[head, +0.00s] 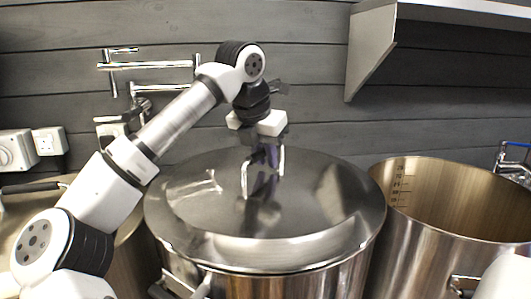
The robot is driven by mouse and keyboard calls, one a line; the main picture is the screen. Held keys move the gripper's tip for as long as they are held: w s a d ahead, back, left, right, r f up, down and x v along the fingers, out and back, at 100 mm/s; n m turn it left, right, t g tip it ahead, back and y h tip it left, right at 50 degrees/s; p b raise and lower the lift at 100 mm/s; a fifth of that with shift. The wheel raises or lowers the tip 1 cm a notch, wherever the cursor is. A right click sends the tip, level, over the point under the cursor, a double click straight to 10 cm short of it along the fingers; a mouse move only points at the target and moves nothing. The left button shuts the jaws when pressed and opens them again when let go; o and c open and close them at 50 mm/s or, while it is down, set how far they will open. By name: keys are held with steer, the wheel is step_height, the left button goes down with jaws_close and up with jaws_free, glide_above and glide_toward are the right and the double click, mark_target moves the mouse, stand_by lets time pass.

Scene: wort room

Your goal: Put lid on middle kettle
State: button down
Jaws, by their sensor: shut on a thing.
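The middle kettle (290,284) is a large shiny steel pot at the bottom centre. A round steel lid (330,200) covers its top and looks level. From this view I cannot tell whether the lid rests fully on the rim or sits slightly above it. My gripper (262,182) points down over the lid's centre. It is shut on the lid's upright handle (244,181), and its fingers partly hide the handle.
An open kettle (450,250) with inner level marks stands at right, close beside the middle one. Another kettle (125,255) at left is partly hidden by my arm. A folding wall tap (150,66), wall sockets (48,141) and a shelf (440,12) are behind.

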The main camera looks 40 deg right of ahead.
steer(key=shift+f, duration=0.25)
steer(key=c, duration=1.3)
jaws_free()
steer(key=shift+s, duration=0.1)
steer(key=shift+c, duration=0.2)
steer(key=shift+o, duration=0.3)
steer(key=shift+f, duration=0.15)
steer(key=v, duration=1.4)
